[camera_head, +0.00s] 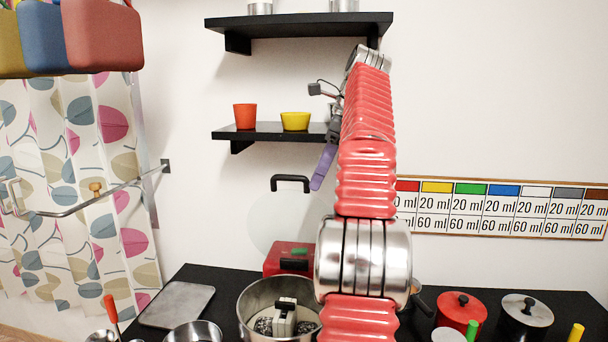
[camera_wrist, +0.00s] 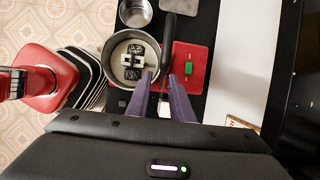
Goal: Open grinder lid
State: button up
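A red box-shaped appliance with a green button, likely the grinder (camera_head: 290,258), stands on the black counter behind a steel pot. It also shows in the wrist view (camera_wrist: 194,72). A black handle (camera_head: 290,178) is above it, over a faint see-through round disc (camera_head: 278,225) that looks like a lid; how the lid sits is unclear. In the wrist view the black handle (camera_wrist: 168,32) runs toward the gap between my fingertips. My gripper (camera_wrist: 161,75) has its purple fingers apart. In the head view one purple finger (camera_head: 323,167) shows right of the handle; my arm hides the rest.
The steel pot (camera_head: 246,310) holds a white-and-black object. Lidded red (camera_head: 460,311) and steel (camera_head: 526,317) pots stand at right. A shelf (camera_head: 262,131) with orange and yellow cups is above. A metal rail (camera_head: 95,200) is at left.

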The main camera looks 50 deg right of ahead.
jog(key=s+d, duration=0.2)
jog(key=s, duration=0.4)
jog(key=shift+c, duration=0.2)
